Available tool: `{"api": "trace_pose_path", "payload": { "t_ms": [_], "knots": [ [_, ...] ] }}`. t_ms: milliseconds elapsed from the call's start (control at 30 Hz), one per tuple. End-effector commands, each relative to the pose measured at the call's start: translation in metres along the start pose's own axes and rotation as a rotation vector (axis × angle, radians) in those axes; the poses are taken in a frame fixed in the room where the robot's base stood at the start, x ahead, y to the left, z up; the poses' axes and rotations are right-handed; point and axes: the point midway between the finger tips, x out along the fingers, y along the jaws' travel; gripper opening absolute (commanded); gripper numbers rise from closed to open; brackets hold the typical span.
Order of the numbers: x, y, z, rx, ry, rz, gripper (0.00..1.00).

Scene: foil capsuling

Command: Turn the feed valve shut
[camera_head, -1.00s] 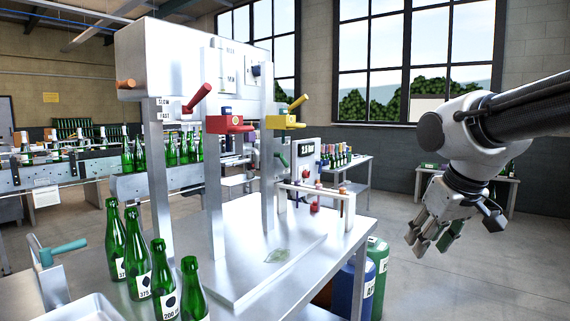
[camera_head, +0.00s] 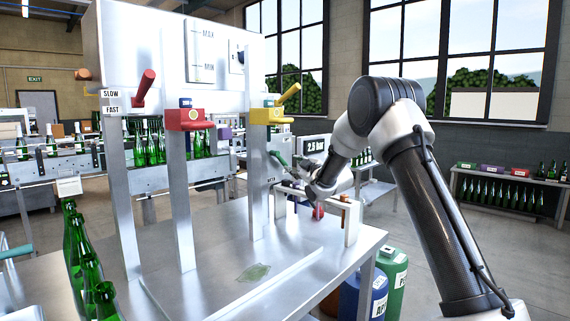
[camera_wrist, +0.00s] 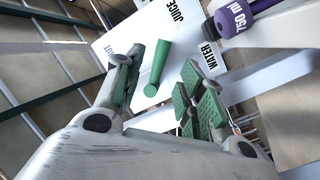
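A green lever (camera_wrist: 158,68) stands on a white plate (camera_wrist: 140,40) lettered JUICE and WATER in the wrist view. In the head view a green lever (camera_head: 278,158) shows on the right side of the metal rig. I read no label naming the feed valve. My gripper (camera_wrist: 160,82) is open, its green-padded fingers on either side of the lever with gaps visible. In the head view my gripper (camera_head: 303,172) is small, just right of the lever, and its fingers are partly hard to make out.
The rig also carries a red lever (camera_head: 146,86), a red block (camera_head: 186,119) and a yellow valve (camera_head: 272,115). A purple part (camera_wrist: 232,15) marked 750 ml is close to the right finger. Green bottles (camera_head: 78,250) stand at the table's left.

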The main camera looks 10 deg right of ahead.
Motion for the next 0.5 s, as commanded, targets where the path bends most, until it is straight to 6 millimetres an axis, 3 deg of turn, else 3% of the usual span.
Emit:
{"api": "trace_pose_path", "payload": {
  "t_ms": [500],
  "knots": [
    [0.071,-0.003,0.0,-0.007,0.018,0.003,0.39]
  ]
}}
